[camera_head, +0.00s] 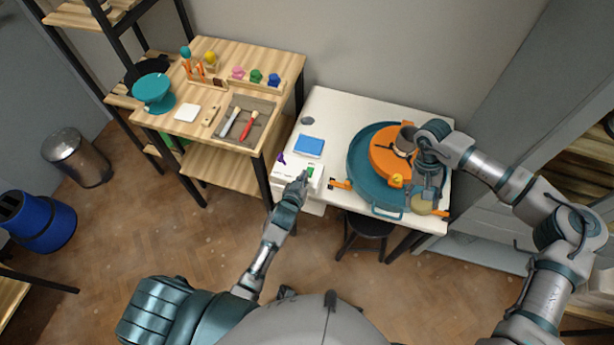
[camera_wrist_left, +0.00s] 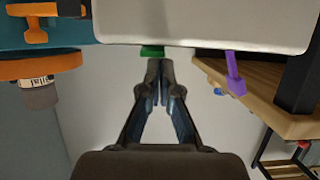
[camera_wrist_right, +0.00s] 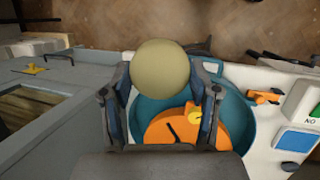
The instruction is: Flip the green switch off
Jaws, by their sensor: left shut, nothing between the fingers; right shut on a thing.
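The green switch (camera_head: 310,171) is on a white box (camera_head: 317,187) at the table's front left. In the left wrist view the green switch (camera_wrist_left: 151,51) shows as a strip at the edge of the white box (camera_wrist_left: 200,22). My left gripper (camera_head: 303,177) is shut and empty, its tips right at the green switch; whether they touch it I cannot tell. The shut fingertips also show in the left wrist view (camera_wrist_left: 159,64). My right gripper (camera_wrist_right: 163,80) is shut on a round tan sponge-like thing (camera_wrist_right: 160,68), held over the teal wheel basin's front right.
A purple lever (camera_head: 281,158) sticks out at the box's left. The teal basin (camera_head: 361,159) with an orange disc (camera_head: 385,153) fills the table's right. A wooden workbench (camera_head: 275,63) with tools stands to the left.

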